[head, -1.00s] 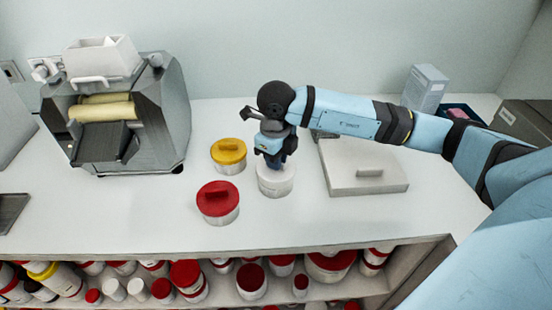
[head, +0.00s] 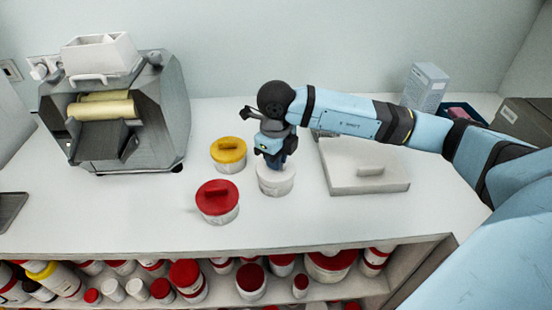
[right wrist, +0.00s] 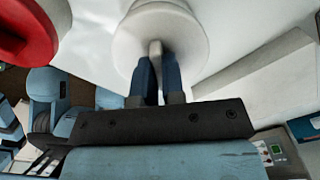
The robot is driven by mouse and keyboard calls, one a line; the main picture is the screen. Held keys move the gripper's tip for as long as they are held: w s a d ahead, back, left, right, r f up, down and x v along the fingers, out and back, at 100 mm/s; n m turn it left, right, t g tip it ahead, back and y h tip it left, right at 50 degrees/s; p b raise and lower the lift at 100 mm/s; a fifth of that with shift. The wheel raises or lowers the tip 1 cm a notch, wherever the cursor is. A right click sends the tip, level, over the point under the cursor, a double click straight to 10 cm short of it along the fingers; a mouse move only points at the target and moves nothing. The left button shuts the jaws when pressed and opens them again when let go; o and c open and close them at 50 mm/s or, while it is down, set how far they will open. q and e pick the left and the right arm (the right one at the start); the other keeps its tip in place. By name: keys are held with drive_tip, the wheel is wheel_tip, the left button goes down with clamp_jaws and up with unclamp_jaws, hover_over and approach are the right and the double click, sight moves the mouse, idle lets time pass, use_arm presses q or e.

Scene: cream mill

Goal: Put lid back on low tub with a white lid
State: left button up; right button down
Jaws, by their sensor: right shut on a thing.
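The low tub (head: 276,186) stands on the counter, to the right of the red-lidded tub. Its white lid (head: 264,169) sits on top of it and looks level; I cannot tell whether it is fully seated. My right gripper (head: 274,162) points down onto the lid from above. In the right wrist view the two blue fingers of the right gripper (right wrist: 158,75) are shut on the upright grip of the white lid (right wrist: 186,28). The lid hides most of the tub there. My left gripper is not in view.
A red-lidded tub (head: 218,203) and a yellow-lidded tub (head: 228,155) stand close on the left. A flat white slab with a handle (head: 365,168) lies on the right. A roller mill (head: 120,120) stands at back left. The front counter is clear.

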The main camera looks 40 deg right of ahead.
drive_tip(key=shift+f+b, duration=0.15)
drive_tip(key=shift+b, duration=0.15)
idle(0.4)
drive_tip(key=c, duration=0.7)
unclamp_jaws()
drive_tip(key=shift+o, duration=0.2)
drive_tip(key=shift+r+p, duration=1.25)
drive_tip(key=shift+r, duration=1.05)
clamp_jaws()
